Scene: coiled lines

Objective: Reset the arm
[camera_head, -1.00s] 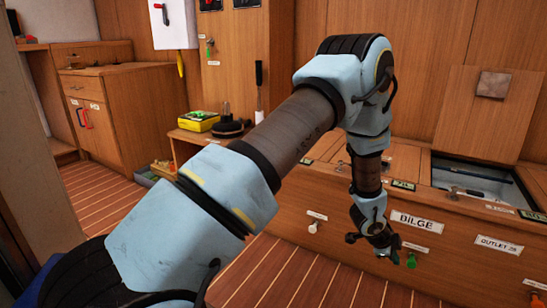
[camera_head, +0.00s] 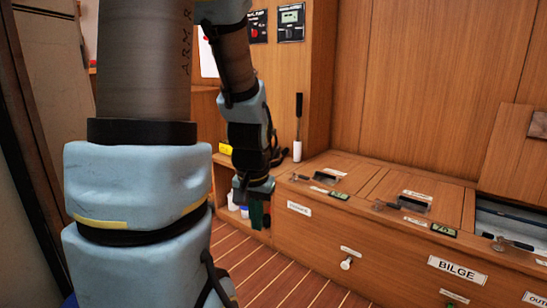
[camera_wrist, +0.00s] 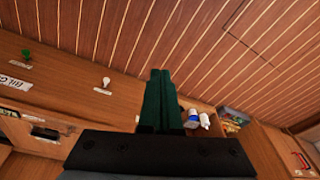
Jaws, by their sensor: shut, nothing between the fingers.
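My light-blue and grey arm fills the left of the head view. Its upper part rises out of the top of the picture, and its forearm hangs down beside it. My gripper (camera_head: 258,220) points downward in front of the open shelf, left of the wooden locker bench (camera_head: 330,228). In the wrist view my gripper (camera_wrist: 160,75) shows two dark green fingers side by side, shut and empty. The fingers touch nothing that I can make out.
The bench carries a BILGE label (camera_head: 457,268), a white knob (camera_head: 346,264) and latched lids. One hatch (camera_head: 505,222) at right stands open. Small bottles (camera_wrist: 198,118) sit by the shelf. The striped floor (camera_head: 270,278) is clear.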

